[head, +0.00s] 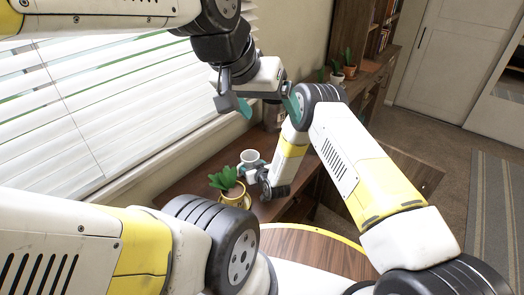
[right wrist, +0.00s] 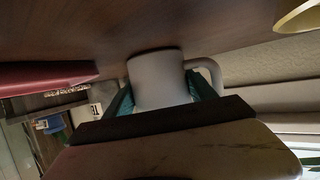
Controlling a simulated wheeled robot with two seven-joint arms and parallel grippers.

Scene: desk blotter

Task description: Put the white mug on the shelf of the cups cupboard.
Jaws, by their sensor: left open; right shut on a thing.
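The white mug (head: 249,156) is by the window, on or just above the dark wooden desk top. My right gripper (head: 252,169) is shut on it. In the right wrist view the mug (right wrist: 160,80) sits between the two teal fingers, with its handle (right wrist: 210,72) at the right. I cannot tell whether its base touches the wood. My left gripper (head: 268,106) is open and empty, above and beyond the mug. I cannot make out a cups cupboard for certain.
A plant in a yellow pot (head: 236,196) stands close to the mug, on its near left. Window blinds (head: 80,110) line the left. Potted plants (head: 348,68) stand on wooden furniture at the back. A dark red object (right wrist: 45,78) shows in the right wrist view.

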